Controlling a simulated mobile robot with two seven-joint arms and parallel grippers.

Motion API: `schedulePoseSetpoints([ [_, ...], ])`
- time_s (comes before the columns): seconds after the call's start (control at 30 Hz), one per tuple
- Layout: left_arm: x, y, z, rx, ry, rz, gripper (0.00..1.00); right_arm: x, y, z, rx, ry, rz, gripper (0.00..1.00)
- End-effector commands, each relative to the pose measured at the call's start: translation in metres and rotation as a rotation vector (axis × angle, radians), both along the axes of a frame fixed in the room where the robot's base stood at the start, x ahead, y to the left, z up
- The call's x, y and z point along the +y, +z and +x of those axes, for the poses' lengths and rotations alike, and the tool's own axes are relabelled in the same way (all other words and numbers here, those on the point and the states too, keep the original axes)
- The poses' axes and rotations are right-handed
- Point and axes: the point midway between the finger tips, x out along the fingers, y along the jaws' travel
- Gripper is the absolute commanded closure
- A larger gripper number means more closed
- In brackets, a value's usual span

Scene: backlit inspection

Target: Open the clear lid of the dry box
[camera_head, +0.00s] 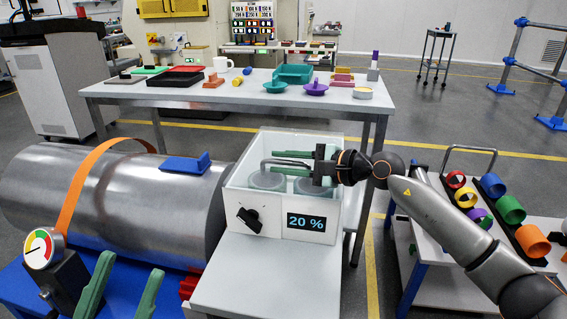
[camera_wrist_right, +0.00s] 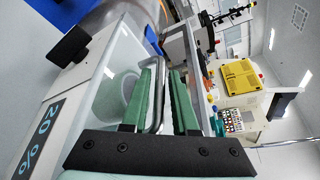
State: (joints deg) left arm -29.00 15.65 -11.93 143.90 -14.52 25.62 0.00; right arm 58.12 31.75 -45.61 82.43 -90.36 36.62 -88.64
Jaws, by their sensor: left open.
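The dry box (camera_head: 234,207) is a white box on a pale bench. Its front has a black knob (camera_head: 249,219) and a display (camera_head: 306,222) reading 20 %. The clear lid (camera_head: 300,136) lies shut on top, with a grey bar handle (camera_head: 268,162); round grey-green items show through it. My right gripper (camera_head: 275,161) is over the lid, its green fingers apart on either side of the handle. The handle also shows between them in the right wrist view (camera_wrist_right: 160,95). My left gripper (camera_head: 128,281) is open and empty at the bottom left, far from the lid.
A large metal cylinder (camera_head: 130,205) with an orange strap and a dial gauge (camera_head: 40,248) lies left of the box. A table (camera_head: 225,97) with trays stands behind. A trolley with colored rings (camera_head: 509,209) is at the right. The bench front (camera_head: 270,285) is clear.

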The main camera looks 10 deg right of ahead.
Motion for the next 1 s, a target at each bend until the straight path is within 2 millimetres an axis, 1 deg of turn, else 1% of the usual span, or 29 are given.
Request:
schedulePoseSetpoints([
  [0.23, -0.0001, -0.0007, 0.0006, 0.004, 0.0, 0.0, 0.5, 0.0003, -0.0001, 0.0002, 0.0, 0.0, 0.0, 0.74],
  [0.47, -0.0002, -0.001, 0.0007, 0.005, -0.001, 0.0, 0.5, 0.0, -0.0001, 0.0001, 0.001, 0.0, 0.001, 1.0],
  [1.0, -0.0004, -0.0014, 0.0008, 0.005, -0.001, 0.001, 0.5, -0.0003, -0.0001, 0.0001, 0.001, 0.0, 0.001, 1.0],
])
